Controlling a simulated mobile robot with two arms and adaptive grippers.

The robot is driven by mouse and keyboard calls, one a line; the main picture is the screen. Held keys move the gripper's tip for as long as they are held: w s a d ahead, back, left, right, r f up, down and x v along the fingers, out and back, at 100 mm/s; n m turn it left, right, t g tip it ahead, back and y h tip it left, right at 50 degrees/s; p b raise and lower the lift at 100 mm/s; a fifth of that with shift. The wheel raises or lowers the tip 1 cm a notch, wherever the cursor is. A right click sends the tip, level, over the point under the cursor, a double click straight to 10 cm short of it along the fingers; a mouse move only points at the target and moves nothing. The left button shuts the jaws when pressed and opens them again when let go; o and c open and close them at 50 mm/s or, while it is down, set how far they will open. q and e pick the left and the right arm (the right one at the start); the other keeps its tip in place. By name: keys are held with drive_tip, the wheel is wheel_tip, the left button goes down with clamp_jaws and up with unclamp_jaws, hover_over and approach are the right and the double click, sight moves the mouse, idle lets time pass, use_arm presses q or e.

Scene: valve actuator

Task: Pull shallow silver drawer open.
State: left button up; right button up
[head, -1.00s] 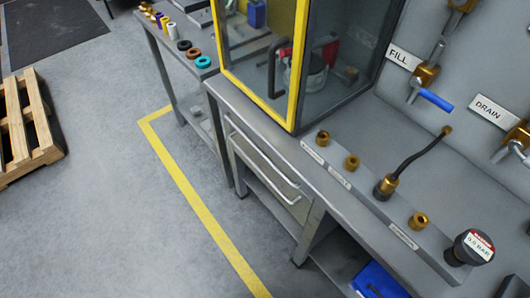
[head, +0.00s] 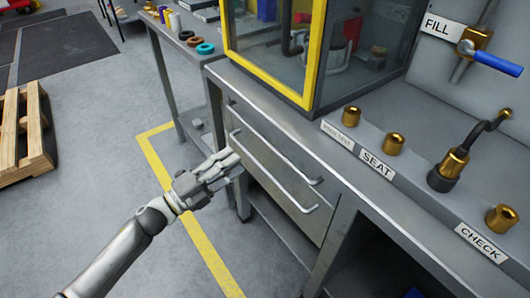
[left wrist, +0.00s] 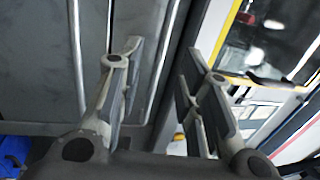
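The silver drawer unit sits under the bench top in the head view. A shallow drawer (head: 266,128) with a long bar handle (head: 275,146) lies above a deeper drawer (head: 275,187) with a similar handle (head: 272,174). Both look closed. My left gripper (head: 233,161) is beside the left end of the handles, apart from them as far as I can tell. In the left wrist view the gripper (left wrist: 163,50) is open, its fingers spread. A pale bar (left wrist: 160,70) shows between the fingers; its depth is unclear. My right gripper is out of view.
A yellow-framed glass cabinet (head: 314,68) stands on the bench. Brass fittings (head: 394,144) line the bench top at right. A side table (head: 185,60) with coloured rings stands at left. The floor (head: 95,140) before the drawers is clear; a pallet (head: 22,140) lies farther left.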

sight(265, 140)
use_arm(q)
drive_tip(key=shift+m, duration=0.3)
drive_tip(key=x, duration=1.1)
drive_tip(key=shift+s+d+r, duration=0.2)
drive_tip(key=shift+s, duration=0.1)
clamp_jaws()
